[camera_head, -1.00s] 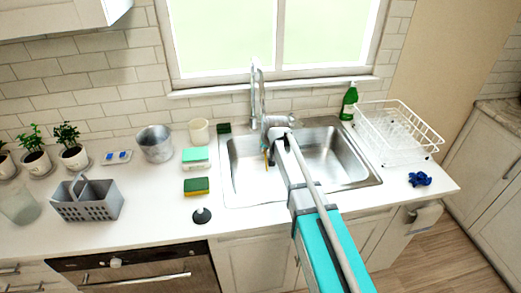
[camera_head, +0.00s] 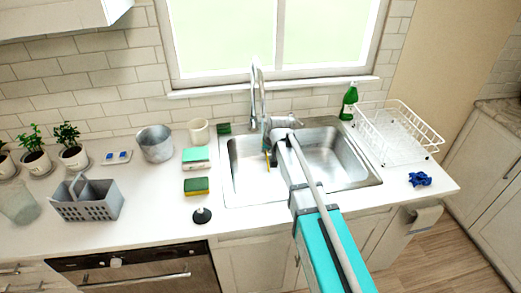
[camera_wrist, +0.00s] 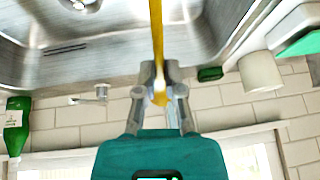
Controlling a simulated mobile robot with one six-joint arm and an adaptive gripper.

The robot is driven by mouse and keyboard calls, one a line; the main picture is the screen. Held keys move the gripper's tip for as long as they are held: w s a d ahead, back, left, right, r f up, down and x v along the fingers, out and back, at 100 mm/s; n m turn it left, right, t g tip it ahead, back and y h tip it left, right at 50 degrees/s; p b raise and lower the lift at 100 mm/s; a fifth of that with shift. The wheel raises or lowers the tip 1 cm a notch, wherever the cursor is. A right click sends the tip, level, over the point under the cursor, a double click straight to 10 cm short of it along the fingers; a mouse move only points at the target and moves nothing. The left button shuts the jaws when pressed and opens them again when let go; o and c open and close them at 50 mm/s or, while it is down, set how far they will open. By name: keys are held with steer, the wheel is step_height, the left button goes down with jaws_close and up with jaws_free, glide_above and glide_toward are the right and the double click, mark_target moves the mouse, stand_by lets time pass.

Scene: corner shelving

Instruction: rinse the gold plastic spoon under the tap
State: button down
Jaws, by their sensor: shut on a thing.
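The gold spoon (camera_wrist: 157,40) is held in my gripper (camera_wrist: 160,85), which is shut on it; the spoon runs up out of the top of the wrist view, over the sink. In the head view the spoon (camera_head: 268,161) is a thin yellow sliver hanging below my gripper (camera_head: 267,148), above the left part of the sink. The silver tap (camera_head: 256,88) stands upright at the sink's back edge, just behind my gripper. My arm hides part of the sink basin (camera_head: 337,160). I cannot tell whether water is running.
A green bottle (camera_head: 349,100) and white dish rack (camera_head: 398,133) stand right of the sink. Sponges (camera_head: 196,187), a beige cup (camera_head: 198,131) and a metal pot (camera_head: 155,143) stand left. A blue crumpled thing (camera_head: 420,179) lies on the right counter.

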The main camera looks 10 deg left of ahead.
steer(key=s+a, duration=0.1)
steer(key=s, duration=0.6)
steer(key=shift+s+a, duration=0.25)
steer(key=shift+a, duration=0.15)
stand_by(0.4)
steer(key=shift+s+r, duration=0.1)
stand_by(1.5)
steer(key=s+a+r+p, duration=0.1)
steer(key=s+r+p, duration=0.3)
steer(key=shift+s, duration=0.35)
stand_by(0.3)
